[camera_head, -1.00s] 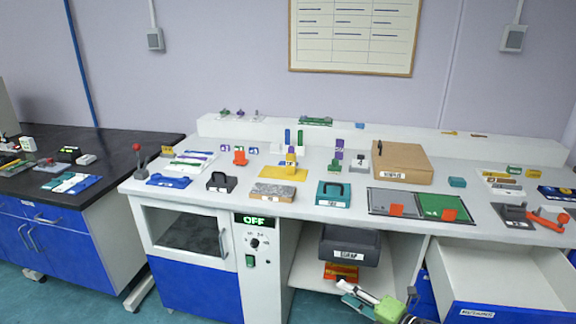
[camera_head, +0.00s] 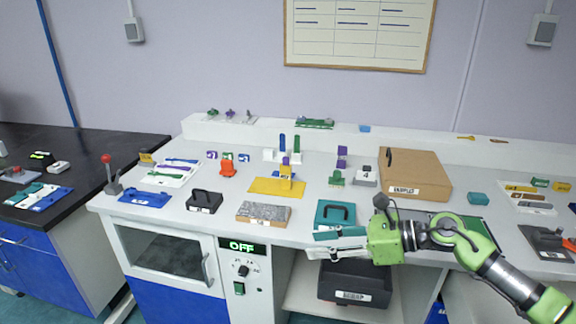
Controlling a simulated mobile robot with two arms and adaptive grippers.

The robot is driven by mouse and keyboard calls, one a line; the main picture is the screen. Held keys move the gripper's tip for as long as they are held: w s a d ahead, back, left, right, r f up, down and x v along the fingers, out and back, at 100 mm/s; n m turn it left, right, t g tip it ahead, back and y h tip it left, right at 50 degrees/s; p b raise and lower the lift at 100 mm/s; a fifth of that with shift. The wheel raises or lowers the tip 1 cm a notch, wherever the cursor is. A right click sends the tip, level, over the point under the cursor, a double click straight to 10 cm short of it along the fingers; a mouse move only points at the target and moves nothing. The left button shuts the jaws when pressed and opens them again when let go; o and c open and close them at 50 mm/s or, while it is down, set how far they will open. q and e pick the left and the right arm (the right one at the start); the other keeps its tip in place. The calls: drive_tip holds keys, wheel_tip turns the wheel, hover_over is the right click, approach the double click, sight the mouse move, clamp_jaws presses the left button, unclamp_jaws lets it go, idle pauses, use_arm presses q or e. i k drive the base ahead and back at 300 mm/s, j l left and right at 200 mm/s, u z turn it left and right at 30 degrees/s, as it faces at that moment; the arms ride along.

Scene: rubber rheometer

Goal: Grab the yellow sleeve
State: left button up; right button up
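A yellow upright piece (camera_head: 286,179), which looks like the yellow sleeve, stands on a flat yellow plate (camera_head: 262,187) mid-bench. A purple tip shows at its top. My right gripper (camera_head: 312,246) reaches in from the right, its fingers pointing left at the bench's front edge, in front of the teal handled block (camera_head: 335,213). It is to the right of the yellow piece and nearer to me, well apart from it. Its fingers look spread, with nothing between them. My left gripper is not in view.
A grey speckled block (camera_head: 264,212) and a black handled block (camera_head: 204,202) stand along the front edge. A cardboard box (camera_head: 416,173) stands at the back right. A green piece (camera_head: 336,178) is right of the yellow plate. A dark bin (camera_head: 355,282) sits below the bench.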

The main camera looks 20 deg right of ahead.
sight(286, 171)
drive_tip(key=i+l, duration=0.9)
drive_tip(key=i, duration=0.25)
